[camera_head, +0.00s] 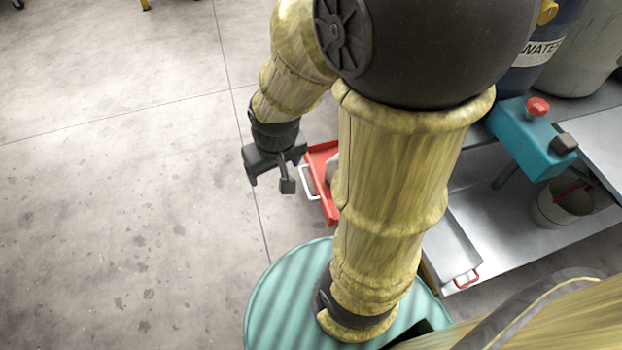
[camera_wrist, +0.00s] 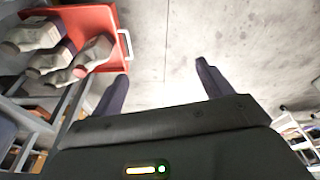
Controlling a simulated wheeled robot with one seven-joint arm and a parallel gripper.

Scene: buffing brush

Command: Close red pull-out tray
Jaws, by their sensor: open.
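The red pull-out tray (camera_head: 322,172) shows in the head view left of my upright arm, with its white handle (camera_head: 309,182) facing left. My arm hides most of it. In the wrist view the red tray (camera_wrist: 95,22) is at the upper left, pulled out from a metal frame, with several grey-white objects (camera_wrist: 62,52) in it. Its white handle (camera_wrist: 126,45) is on its right edge. My gripper (camera_head: 270,184) is open and empty, left of the handle in the head view and apart from it. In the wrist view its two fingers (camera_wrist: 162,86) stand wide apart with bare floor between them.
A metal workbench (camera_head: 470,215) with a teal machine (camera_head: 530,140) and a bucket (camera_head: 562,205) stands at the right. A blue barrel marked WATER (camera_head: 540,55) is behind it. Open concrete floor (camera_head: 120,200) lies to the left. A shelf (camera_wrist: 297,135) shows at the right of the wrist view.

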